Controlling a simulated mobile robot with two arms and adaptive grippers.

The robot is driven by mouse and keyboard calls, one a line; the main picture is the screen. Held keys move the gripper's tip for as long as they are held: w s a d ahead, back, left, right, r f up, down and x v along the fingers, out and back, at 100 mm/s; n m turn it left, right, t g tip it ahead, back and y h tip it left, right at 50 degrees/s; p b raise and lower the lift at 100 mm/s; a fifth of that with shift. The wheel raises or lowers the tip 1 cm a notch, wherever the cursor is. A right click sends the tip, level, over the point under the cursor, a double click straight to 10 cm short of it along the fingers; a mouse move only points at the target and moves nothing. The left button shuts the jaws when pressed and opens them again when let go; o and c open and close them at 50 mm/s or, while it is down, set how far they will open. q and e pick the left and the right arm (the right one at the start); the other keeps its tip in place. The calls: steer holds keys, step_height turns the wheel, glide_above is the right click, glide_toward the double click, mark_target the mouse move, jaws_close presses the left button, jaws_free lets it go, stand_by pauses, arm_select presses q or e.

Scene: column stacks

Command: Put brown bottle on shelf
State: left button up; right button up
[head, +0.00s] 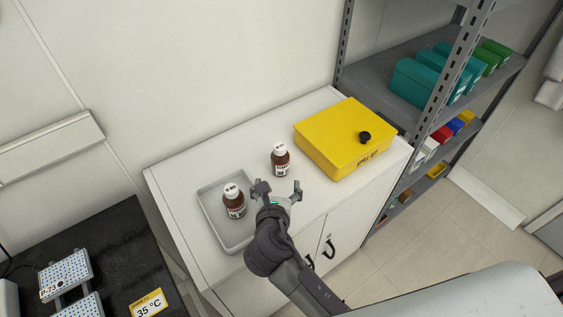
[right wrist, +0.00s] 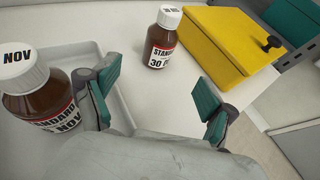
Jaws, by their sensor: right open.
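Two brown bottles with white caps and white labels are in view. One brown bottle (head: 234,203) stands upright in a grey tray (head: 213,216); it is large at the left of the right wrist view (right wrist: 40,100). The other brown bottle (head: 281,161) stands upright on the white cabinet top (head: 190,167), and the right wrist view shows it ahead (right wrist: 160,42). My right gripper (head: 276,188) is open and empty, with its fingers (right wrist: 155,100) spread just short of the second bottle. The grey shelf (head: 385,85) stands at the right. My left gripper is not in view.
A yellow box (head: 340,140) with a black knob sits on the cabinet to the right of the bottles. Teal bins (head: 417,82) and green bins fill part of the upper shelf; coloured bins stand lower. A dark bench with a blue-dotted rack (head: 65,274) is at lower left.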

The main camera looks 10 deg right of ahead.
mark_target(279, 164)
steer(key=x, duration=0.7)
steer(key=shift+w+d+r, duration=0.1)
steer(key=shift+w, duration=0.05)
steer(key=shift+w+d+p, duration=0.15)
steer(key=shift+w+p, duration=0.2)
steer(key=shift+w, duration=0.2)
steer(key=x, duration=0.4)
steer(key=shift+w, duration=0.25)
steer(key=shift+c, duration=0.2)
steer(key=shift+r, duration=0.1)
steer(key=c, duration=1.5)
